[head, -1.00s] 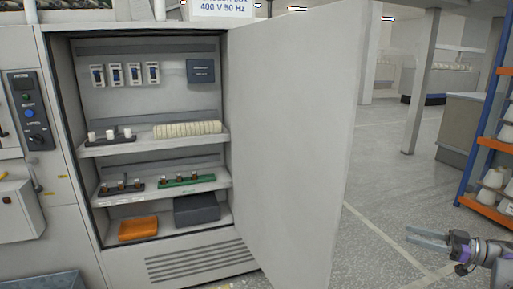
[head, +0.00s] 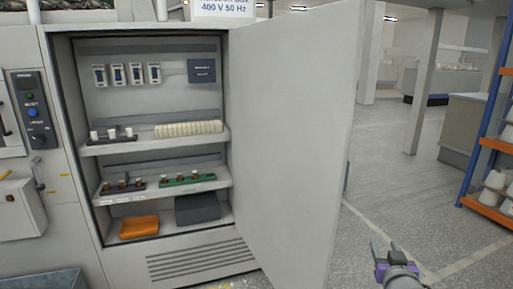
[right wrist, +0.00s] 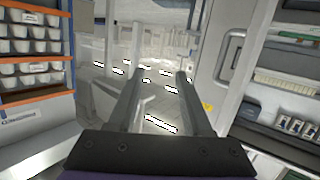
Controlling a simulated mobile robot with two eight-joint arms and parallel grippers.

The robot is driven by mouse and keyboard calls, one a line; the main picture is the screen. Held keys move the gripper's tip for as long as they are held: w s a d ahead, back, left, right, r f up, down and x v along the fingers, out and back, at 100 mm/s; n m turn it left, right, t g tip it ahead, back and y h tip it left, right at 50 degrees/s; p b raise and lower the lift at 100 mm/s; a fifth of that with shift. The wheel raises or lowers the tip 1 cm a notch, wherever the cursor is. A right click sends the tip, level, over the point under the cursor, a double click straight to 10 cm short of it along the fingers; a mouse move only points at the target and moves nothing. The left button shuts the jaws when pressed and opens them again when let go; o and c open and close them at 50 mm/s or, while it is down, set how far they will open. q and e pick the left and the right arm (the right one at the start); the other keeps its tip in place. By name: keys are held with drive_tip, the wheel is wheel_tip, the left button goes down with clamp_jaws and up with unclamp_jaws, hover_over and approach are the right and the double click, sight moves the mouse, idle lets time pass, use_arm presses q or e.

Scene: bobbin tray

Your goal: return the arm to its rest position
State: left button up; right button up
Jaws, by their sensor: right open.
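My right gripper (head: 384,250) is at the lower right of the head view, in front of the open floor and to the right of the open cabinet door (head: 290,140). Its two fingers also show in the right wrist view (right wrist: 160,80), parallel and spread apart with nothing between them. My left gripper is not in view.
A blue-and-orange rack (head: 484,150) stands at the right.

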drive_tip(key=s+a+f+n+g+y, duration=0.15)
drive_tip(key=s+a+f+g, duration=0.45)
drive_tip(key=s+f, duration=0.65)
drive_tip(key=s+a+f+n+g+y, duration=0.15)
drive_tip(key=s+a+f+g, duration=0.25)
drive_tip(key=s+a+f, duration=0.8)
use_arm(q)
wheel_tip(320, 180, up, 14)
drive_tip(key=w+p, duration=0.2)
drive_tip(key=p, duration=1)
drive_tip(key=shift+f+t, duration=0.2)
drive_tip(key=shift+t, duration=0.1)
use_arm(e)
drive_tip(key=s+d+r+y, duration=0.1)
drive_tip(key=s+d+r, duration=0.1)
drive_tip(key=r, duration=1.2)
drive_tip(key=shift+s+d+r+m, duration=0.2)
drive_tip(key=shift+d+r+m, duration=0.15)
drive_tip(key=shift+d, duration=0.5)
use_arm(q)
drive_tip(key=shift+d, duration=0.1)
